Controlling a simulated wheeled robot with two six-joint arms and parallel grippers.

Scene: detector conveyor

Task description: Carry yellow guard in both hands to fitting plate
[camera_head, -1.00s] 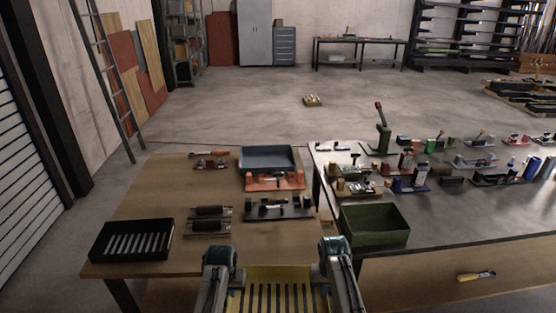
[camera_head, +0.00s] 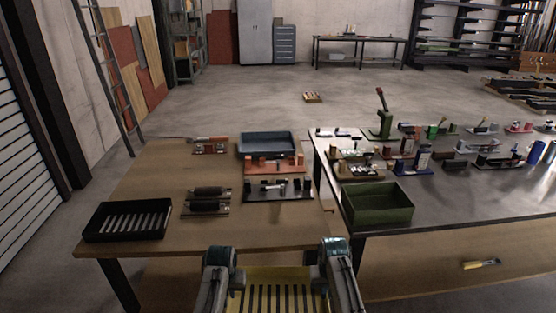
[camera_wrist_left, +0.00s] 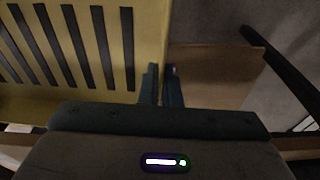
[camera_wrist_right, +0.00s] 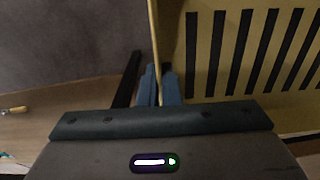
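The yellow guard (camera_head: 260,274), a yellow panel with dark slots, is at the bottom of the head view, level between my two grippers. My left gripper (camera_wrist_left: 161,85) is shut on one side edge of it. My right gripper (camera_wrist_right: 158,85) is shut on the opposite side edge. In the head view the left gripper (camera_head: 220,258) and right gripper (camera_head: 334,250) stand at its two sides, in front of the wooden table's near edge. The guard's near part is cut off by the frame. I cannot tell which thing is the fitting plate.
The wooden table (camera_head: 130,190) holds a black slotted tray (camera_head: 126,237), a blue-grey bin (camera_head: 266,152) and several small fixtures. Its front right area is bare. A grey table (camera_head: 470,215) to the right holds a green bin (camera_head: 377,217) and many fixtures.

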